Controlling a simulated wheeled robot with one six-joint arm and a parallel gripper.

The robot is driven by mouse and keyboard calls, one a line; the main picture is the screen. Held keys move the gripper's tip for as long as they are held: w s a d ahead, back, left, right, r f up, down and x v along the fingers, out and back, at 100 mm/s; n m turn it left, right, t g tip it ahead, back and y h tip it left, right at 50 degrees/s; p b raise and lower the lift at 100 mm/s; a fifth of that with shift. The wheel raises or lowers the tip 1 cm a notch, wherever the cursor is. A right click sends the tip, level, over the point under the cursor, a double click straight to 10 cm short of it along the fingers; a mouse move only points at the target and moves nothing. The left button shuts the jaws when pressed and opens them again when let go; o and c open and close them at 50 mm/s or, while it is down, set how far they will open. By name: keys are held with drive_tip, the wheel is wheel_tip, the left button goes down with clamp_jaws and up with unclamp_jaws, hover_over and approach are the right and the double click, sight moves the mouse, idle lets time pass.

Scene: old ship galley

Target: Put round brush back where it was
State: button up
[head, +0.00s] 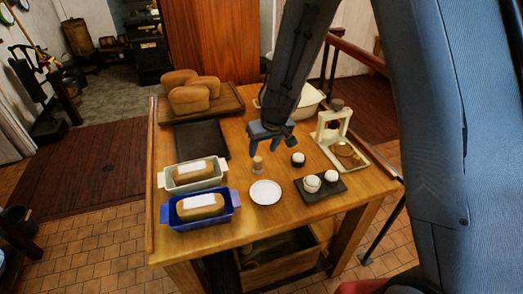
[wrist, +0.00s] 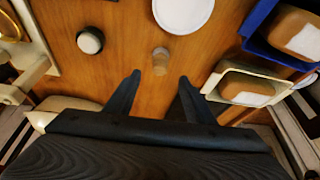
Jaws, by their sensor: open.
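A small, pale wooden round piece, which looks like the round brush (head: 257,164), stands upright on the table near its middle, just behind the white plate (head: 265,192). In the wrist view the brush (wrist: 160,62) is centred just beyond my fingertips, with the plate (wrist: 183,12) past it. My gripper (head: 271,148) is open and empty above the table, pointing down. In the wrist view the two dark fingers of my gripper (wrist: 160,80) are spread apart, with bare wood between them. The brush's bristles cannot be made out.
A blue loaf dish (head: 202,221) and a pale green one (head: 194,185) hold loaves at left. Behind are a dark tray (head: 201,139) and a board of loaves (head: 232,107).

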drive_tip(key=s+d+r+m+t+h, duration=0.2)
drive_tip(key=s+d+r, duration=0.2)
drive_tip(key=d+r, duration=0.7)
drive_tip(key=s+d+m+g, duration=0.1)
drive_tip(key=s+d, duration=0.1)
drive_tip(key=s, duration=0.6)
drive_tip(key=s+d+m+g, duration=0.1)
drive_tip(key=s+d+g, duration=0.1)
drive_tip(key=s, duration=0.5)
drive_tip(key=shift+s+d+r, duration=0.15)
drive_tip(key=shift+s+d, duration=0.1)
drive_tip(key=shift+s, duration=0.1)
